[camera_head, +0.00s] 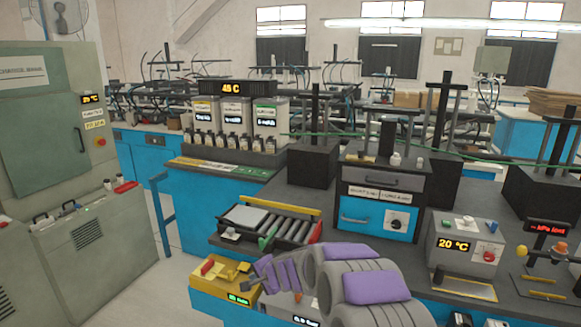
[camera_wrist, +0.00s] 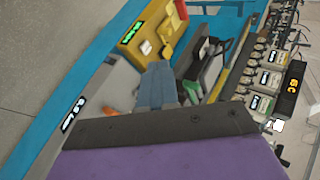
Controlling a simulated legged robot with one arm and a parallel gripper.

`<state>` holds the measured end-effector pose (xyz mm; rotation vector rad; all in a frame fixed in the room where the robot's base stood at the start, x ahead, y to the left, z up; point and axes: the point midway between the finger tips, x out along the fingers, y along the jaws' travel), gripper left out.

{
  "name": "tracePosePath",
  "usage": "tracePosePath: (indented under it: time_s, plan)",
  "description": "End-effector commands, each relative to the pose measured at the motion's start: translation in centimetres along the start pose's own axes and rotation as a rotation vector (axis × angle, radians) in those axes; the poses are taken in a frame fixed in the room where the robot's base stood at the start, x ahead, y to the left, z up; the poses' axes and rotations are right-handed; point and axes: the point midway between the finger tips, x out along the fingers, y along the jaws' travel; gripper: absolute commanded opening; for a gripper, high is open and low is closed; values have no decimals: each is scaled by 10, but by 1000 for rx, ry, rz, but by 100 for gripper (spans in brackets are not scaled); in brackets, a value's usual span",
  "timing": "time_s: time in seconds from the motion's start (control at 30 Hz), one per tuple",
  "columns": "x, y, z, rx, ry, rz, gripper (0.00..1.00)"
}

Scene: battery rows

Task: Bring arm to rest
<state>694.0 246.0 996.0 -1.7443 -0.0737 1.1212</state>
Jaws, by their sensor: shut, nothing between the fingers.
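My arm, grey with purple covers, reaches in from the lower right of the head view. My gripper (camera_head: 262,272) is at its left end, above the front edge of the bench beside a yellow fixture (camera_head: 222,277). In the wrist view my gripper (camera_wrist: 158,86) shows as two blue-grey fingers lying close together, with nothing held between them. The yellow fixture also shows in the wrist view (camera_wrist: 140,38), ahead of the fingers. Part of the bench behind the arm is hidden.
A roller conveyor (camera_head: 285,228) lies just behind my gripper. A blue-fronted drawer unit (camera_head: 378,215) and a 20 C box (camera_head: 463,247) stand to the right. A row of small dark bottles (camera_head: 230,143) stands farther back. Grey cabinets (camera_head: 60,140) are at left, with clear floor (camera_head: 140,270) between.

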Motion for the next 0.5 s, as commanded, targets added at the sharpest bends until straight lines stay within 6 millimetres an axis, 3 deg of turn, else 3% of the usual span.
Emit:
tracePosePath:
  time_s: [0.1,0.27,0.5]
  plan:
    - [-45,-9,24,-99,-73,6,0]
    - [-101,-1,58,-225,-170,46,0]
    - [-188,38,106,-398,-299,160,0]
